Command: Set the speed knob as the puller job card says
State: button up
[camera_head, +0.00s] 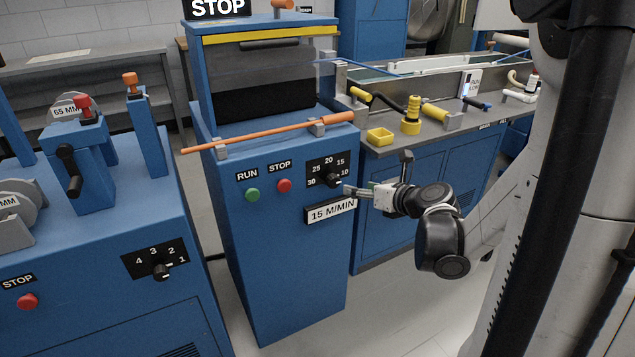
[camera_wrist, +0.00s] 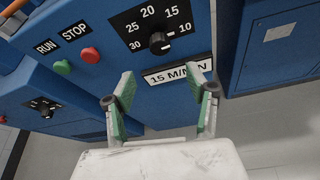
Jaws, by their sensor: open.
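The black speed knob (camera_head: 332,181) sits on a black dial plate marked 10, 15, 20, 25 and 30 on the blue cabinet front. In the wrist view the knob (camera_wrist: 159,44) shows large, and its white mark appears to point toward 10. A white plate (camera_head: 331,211) reading 15 M/MIN is below the dial; it also shows in the wrist view (camera_wrist: 178,74), partly covered by a finger. My gripper (camera_head: 352,190) is open and empty, just right of the knob. In the wrist view its fingertips (camera_wrist: 162,78) are spread below the knob, apart from it.
A green RUN button (camera_head: 252,195) and red STOP button (camera_head: 285,185) are left of the dial. An orange-handled rod (camera_head: 265,132) spans the cabinet above. Another cabinet with a 1-to-4 knob (camera_head: 161,271) stands at left. A bench with yellow tools (camera_head: 411,115) is at right.

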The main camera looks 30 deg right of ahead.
aim_at(335, 183)
jog(key=b+x, duration=0.3)
jog(key=x, duration=1)
jog(key=shift+w+a+f+b, duration=0.15)
jog(key=shift+w+b, duration=0.15)
jog(key=c, duration=1.2)
jog(key=shift+o, duration=0.2)
jog(key=n+h, duration=0.2)
jog(key=n, duration=0.1)
jog(key=shift+b, duration=0.3)
jog(key=shift+n+h+b, duration=0.5)
jog(key=shift+n+h, duration=0.4)
jog(key=shift+n, duration=0.5)
